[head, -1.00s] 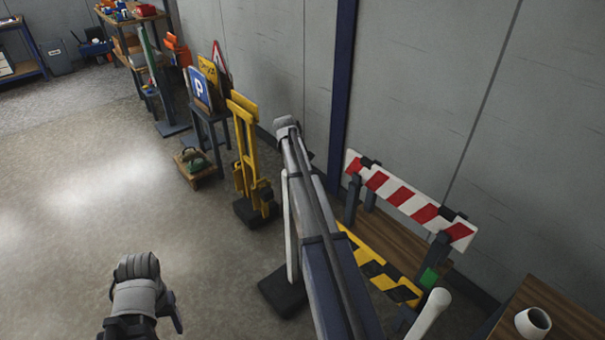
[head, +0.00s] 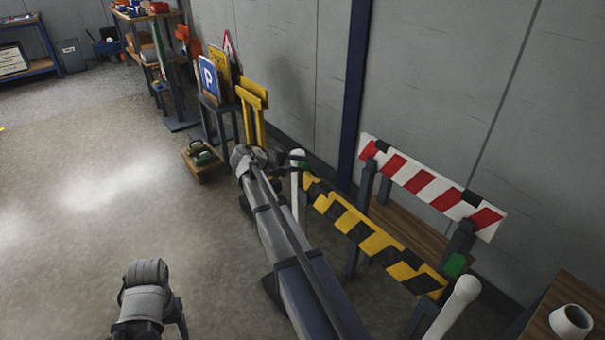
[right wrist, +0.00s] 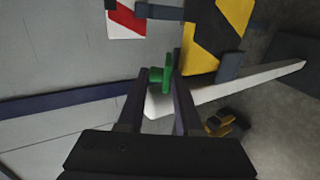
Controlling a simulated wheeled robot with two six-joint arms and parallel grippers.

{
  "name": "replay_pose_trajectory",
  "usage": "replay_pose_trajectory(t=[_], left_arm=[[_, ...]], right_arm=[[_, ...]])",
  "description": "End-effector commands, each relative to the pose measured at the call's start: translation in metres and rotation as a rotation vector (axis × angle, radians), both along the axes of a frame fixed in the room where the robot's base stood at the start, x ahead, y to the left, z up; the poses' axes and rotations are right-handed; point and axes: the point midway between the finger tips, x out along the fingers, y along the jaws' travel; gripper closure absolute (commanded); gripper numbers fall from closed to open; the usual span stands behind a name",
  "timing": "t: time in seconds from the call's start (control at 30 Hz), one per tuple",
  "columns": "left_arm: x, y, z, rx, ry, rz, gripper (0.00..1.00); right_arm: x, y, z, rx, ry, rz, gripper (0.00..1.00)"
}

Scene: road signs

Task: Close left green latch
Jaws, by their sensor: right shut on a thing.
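The left green latch (head: 303,164) is at the left end of the yellow-black striped board (head: 360,229), beside a white post (head: 295,190). My right gripper (head: 297,157) reaches it from the left. In the right wrist view the green latch (right wrist: 158,77) is between the tips of my right gripper (right wrist: 160,88), which is shut on it. The gripper partly hides the latch in the head view. A second green latch (head: 456,265) is at the board's right end. My left gripper (head: 150,300) is low at the left, away from the barrier; its fingers do not show clearly.
A red-white striped board (head: 430,188) stands behind, by the wall, with a wooden surface (head: 405,232) below. A white mug (head: 571,322) stands on a table at lower right. Yellow stands (head: 253,112) and a blue parking sign (head: 209,76) are farther back.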

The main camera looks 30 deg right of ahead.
Motion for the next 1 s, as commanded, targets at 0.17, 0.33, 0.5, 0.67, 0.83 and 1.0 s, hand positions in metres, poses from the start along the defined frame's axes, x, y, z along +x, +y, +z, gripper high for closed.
replay_pose_trajectory(t=[0.17,0.33,0.5,0.67,0.83,1.0], left_arm=[[0.0,0.0,-0.052,0.0,0.0,0.0,0.38],[0.0,0.0,-0.085,0.0,0.0,0.0,0.38],[0.0,0.0,-0.11,0.001,0.0,0.0,0.38],[0.0,0.001,-0.126,0.004,-0.001,-0.001,0.38],[0.001,0.001,-0.135,0.006,-0.002,-0.002,0.38],[0.001,0.001,-0.138,0.007,-0.002,-0.002,0.38]], right_arm=[[-0.001,0.006,-0.021,-0.156,-0.012,0.0,1.0],[-0.002,0.009,-0.027,-0.281,-0.023,-0.003,1.0],[-0.002,0.011,-0.03,-0.382,-0.031,-0.003,1.0],[-0.002,0.013,-0.031,-0.449,-0.036,-0.002,1.0],[-0.002,0.014,-0.031,-0.491,-0.041,-0.002,1.0],[-0.001,0.014,-0.03,-0.51,-0.043,-0.002,1.0]])
